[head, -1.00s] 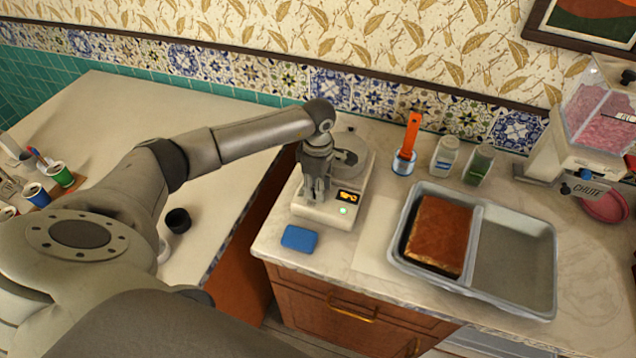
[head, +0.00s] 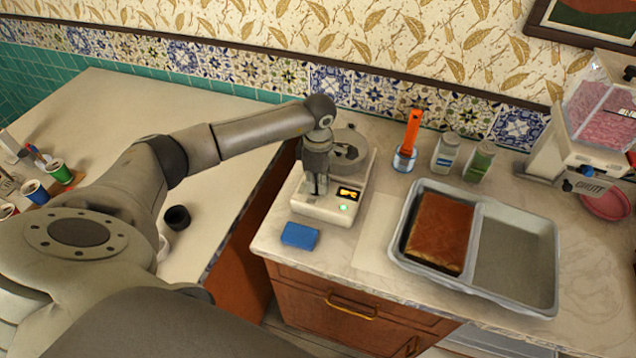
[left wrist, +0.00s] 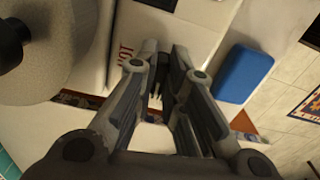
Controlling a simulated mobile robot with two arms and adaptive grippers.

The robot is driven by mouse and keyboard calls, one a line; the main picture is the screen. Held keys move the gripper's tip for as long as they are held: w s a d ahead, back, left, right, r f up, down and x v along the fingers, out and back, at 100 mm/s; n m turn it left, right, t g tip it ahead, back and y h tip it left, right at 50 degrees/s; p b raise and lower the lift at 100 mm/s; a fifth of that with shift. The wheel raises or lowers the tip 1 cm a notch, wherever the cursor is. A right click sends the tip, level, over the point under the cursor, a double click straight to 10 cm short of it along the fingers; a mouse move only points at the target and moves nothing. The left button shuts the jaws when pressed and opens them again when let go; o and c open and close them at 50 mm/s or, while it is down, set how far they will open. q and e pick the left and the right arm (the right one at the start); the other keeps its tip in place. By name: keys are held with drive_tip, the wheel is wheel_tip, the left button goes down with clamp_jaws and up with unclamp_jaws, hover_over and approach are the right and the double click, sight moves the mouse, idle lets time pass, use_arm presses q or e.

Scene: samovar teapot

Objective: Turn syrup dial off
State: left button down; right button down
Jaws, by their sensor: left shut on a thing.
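A white countertop warmer (head: 325,212) stands on the marble counter, with an orange-lit display (head: 348,194) and a green light on its front. A round grey vessel (head: 350,150) sits on top of it. My left gripper (head: 317,188) points down at the front left of the warmer. In the left wrist view, the fingers of my left gripper (left wrist: 165,60) are closed around a small dark dial (left wrist: 158,72), beside red lettering that reads like HOT. The fingers hide most of the dial, so I cannot tell its setting. My right gripper is out of view.
A blue sponge (head: 300,235) lies just in front of the warmer. To the right are an orange-handled tool (head: 411,135), two jars and a grey tray (head: 515,255) with a brown slab (head: 439,232). A dispenser (head: 590,130) stands at the far right.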

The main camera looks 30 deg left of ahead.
use_arm(q)
drive_tip(key=n+b, duration=0.2)
drive_tip(key=n, duration=0.2)
drive_tip(key=shift+w+a+f, duration=0.1)
drive_tip(key=n+b, duration=0.2)
drive_tip(key=n, duration=0.3)
drive_tip(key=shift+w+n+b, duration=0.1)
drive_tip(key=shift+n+b, duration=0.2)
drive_tip(key=shift+b, duration=0.05)
drive_tip(key=n+b, duration=0.1)
drive_tip(key=n, duration=0.2)
drive_tip(key=shift+a+n, duration=0.15)
drive_tip(key=shift+n, duration=0.15)
drive_tip(key=shift+a+r+n+b, duration=0.1)
drive_tip(key=shift+n+b, duration=0.1)
drive_tip(key=shift+n, duration=0.7)
drive_tip(key=shift+r+n+b, duration=0.1)
drive_tip(key=shift+n+b, duration=0.05)
drive_tip(key=shift+n, duration=0.75)
drive_tip(key=c, duration=1.5)
unclamp_jaws()
wheel_tip(320, 180, up, 12)
